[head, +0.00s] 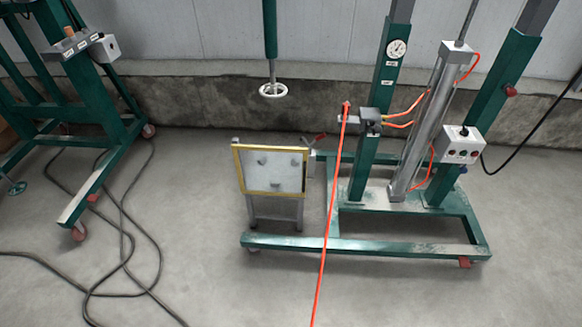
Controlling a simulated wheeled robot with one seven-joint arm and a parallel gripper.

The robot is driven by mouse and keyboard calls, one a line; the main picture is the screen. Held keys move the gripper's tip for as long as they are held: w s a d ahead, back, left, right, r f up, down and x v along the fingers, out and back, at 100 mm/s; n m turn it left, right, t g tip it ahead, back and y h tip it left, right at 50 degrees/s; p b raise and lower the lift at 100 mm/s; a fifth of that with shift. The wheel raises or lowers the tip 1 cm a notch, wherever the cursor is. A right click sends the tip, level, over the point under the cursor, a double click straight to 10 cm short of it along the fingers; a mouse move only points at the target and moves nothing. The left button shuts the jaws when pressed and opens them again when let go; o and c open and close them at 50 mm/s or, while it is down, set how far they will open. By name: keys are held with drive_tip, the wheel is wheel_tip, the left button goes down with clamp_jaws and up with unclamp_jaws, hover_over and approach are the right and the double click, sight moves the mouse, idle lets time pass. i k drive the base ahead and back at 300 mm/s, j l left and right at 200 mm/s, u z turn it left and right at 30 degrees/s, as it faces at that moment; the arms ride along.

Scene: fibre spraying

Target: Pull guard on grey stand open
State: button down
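The guard (271,170) is a clear panel in a yellow frame on the front of the small grey stand (275,211). The stand is on the floor near the middle of the head view, beside the green wheeled frame. The guard looks upright across the stand's front; I cannot tell for sure whether it is fully shut. Grey shapes show behind or on the panel. A small red-tipped lever (319,137) is at the stand's upper right. My gripper is not in view.
A green wheeled frame (365,246) with a cylinder and control box (459,145) stands at right. An orange hose (327,230) runs down past the stand's right side. Another green frame (92,110) and dark cables (122,240) are at left.

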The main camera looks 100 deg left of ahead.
sight(235, 148)
drive_tip(key=j+u, duration=0.1)
drive_tip(key=u, duration=0.4)
drive_tip(key=j+u, duration=0.1)
drive_tip(key=u, duration=0.4)
drive_tip(key=i+u, duration=0.1)
drive_tip(key=u, duration=1.55)
drive_tip(key=i+l, duration=0.25)
drive_tip(key=i, duration=0.2)
drive_tip(key=i+l+z, duration=0.1)
drive_tip(key=i+l, duration=0.2)
drive_tip(key=i, duration=0.1)
